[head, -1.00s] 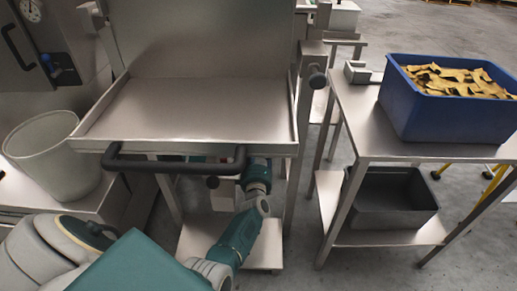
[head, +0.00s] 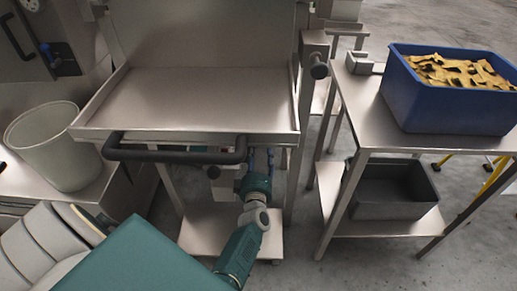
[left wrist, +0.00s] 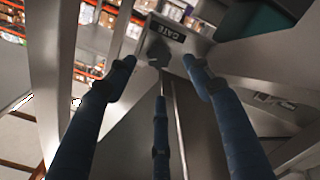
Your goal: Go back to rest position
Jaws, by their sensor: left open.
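My left gripper (head: 262,160) shows in the head view beneath the front of a steel tray, partly hidden by the tray edge and its dark handle. Its blue fingers point up and away. In the left wrist view the left gripper (left wrist: 157,72) has its three fingers spread, with nothing between them. Beyond the fingertips is a grey metal part with a dark label (left wrist: 170,30). I cannot tell whether any finger touches it. My right gripper is out of view.
The steel tray (head: 190,105) with its dark handle (head: 175,155) is right above my left forearm. A steel table (head: 360,115) at right holds a blue bin (head: 450,110) of yellow-brown pieces, with a grey bin (head: 393,190) below. A white bucket (head: 55,145) stands left.

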